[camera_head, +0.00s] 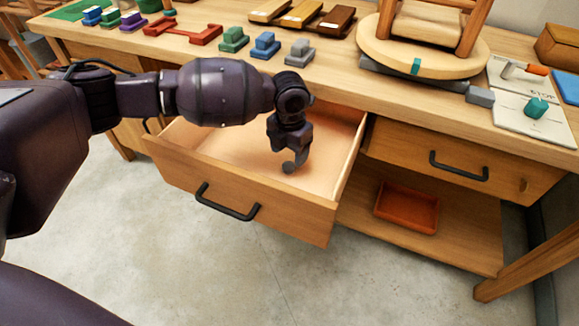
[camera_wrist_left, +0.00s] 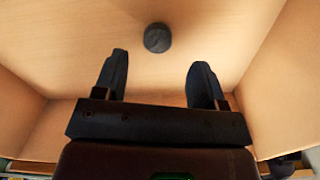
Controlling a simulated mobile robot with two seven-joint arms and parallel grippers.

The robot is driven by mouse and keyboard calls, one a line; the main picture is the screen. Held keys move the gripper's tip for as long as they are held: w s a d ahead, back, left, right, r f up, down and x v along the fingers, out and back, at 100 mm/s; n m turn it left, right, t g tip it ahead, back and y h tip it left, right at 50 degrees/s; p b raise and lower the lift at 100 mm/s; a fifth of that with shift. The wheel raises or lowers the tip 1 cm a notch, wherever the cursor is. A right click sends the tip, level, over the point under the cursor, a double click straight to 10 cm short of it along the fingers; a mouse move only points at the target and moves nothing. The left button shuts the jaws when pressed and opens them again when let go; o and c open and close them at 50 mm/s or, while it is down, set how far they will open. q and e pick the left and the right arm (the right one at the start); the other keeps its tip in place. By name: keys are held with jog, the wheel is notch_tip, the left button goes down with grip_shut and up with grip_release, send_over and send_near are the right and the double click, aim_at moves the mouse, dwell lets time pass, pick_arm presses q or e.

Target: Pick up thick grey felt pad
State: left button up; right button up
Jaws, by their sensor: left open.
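A small round dark grey pad (camera_wrist_left: 157,38) lies on the floor of the open drawer (camera_head: 240,205) in the left wrist view. In the head view I cannot tell the pad from my gripper's dark fingers. My left gripper (camera_head: 294,162) points down into the drawer toward its right side. In the left wrist view the left gripper (camera_wrist_left: 159,64) has its two fingers spread wide with nothing between them. The pad shows beyond the fingertips, roughly centred between them, apart from both. My right gripper is not in view.
The drawer walls surround the gripper, and the wooden bench top (camera_head: 340,75) is above and behind. Coloured blocks (camera_head: 265,46) and a round turntable (camera_head: 425,55) stand on the bench. An orange tray (camera_head: 407,208) sits on the lower shelf. The drawer floor is otherwise bare.

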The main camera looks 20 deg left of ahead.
aim_at(289, 165)
pick_arm(q)
notch_tip(289, 165, down, 5)
jog(key=shift+a+f+b, duration=0.1)
jog(key=shift+a+b, duration=0.05)
jog(key=shift+b, duration=0.55)
jog(key=shift+w+r, duration=0.1)
jog(key=shift+r, duration=0.1)
jog(key=c, duration=1)
